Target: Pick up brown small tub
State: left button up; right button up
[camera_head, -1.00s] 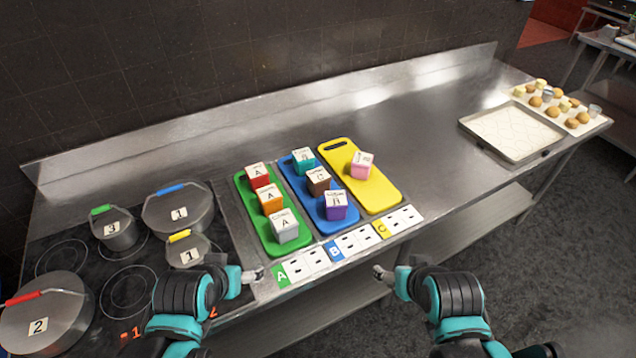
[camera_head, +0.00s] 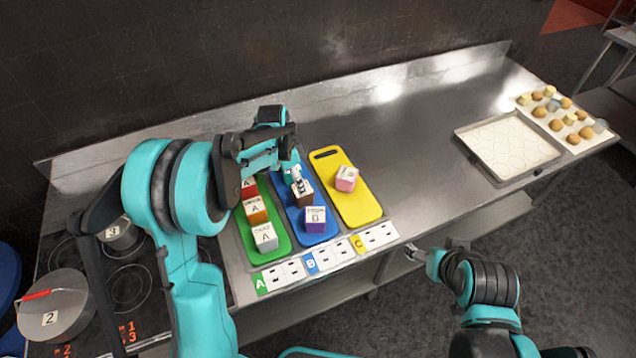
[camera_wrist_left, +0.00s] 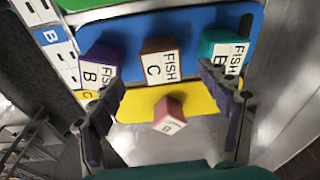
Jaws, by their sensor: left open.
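The brown small tub (camera_head: 303,198) stands on the blue board (camera_head: 318,232) between the purple and teal tubs, partly hidden by my left gripper in the head view. In the left wrist view the brown tub (camera_wrist_left: 160,47) shows a label reading FISH C. My left gripper (camera_head: 298,182) is open above it. In the left wrist view its fingers (camera_wrist_left: 163,80) stand apart on either side of the brown tub, with nothing held. My right gripper (camera_head: 430,256) is off the counter's front edge, away from the tubs; its finger opening is unclear.
A purple tub (camera_head: 315,219) and a teal tub (camera_wrist_left: 222,48) flank the brown one. A pink tub (camera_head: 346,179) sits on the yellow board (camera_head: 358,207). Several tubs stand on the green board (camera_head: 278,240).

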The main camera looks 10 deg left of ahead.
pick_arm(q)
jog(key=shift+w+d+f+m, duration=0.3)
jog(key=shift+w+f, duration=0.35)
jog(key=shift+w, duration=0.05)
jog(key=f, duration=0.2)
jog(key=d+f, duration=0.1)
jog(key=f, duration=0.4)
jog(key=shift+w+d+f+b, duration=0.15)
jog(key=shift+w+f+b, duration=0.05)
jog(key=shift+f+b, duration=0.15)
jog(key=c, duration=1.4)
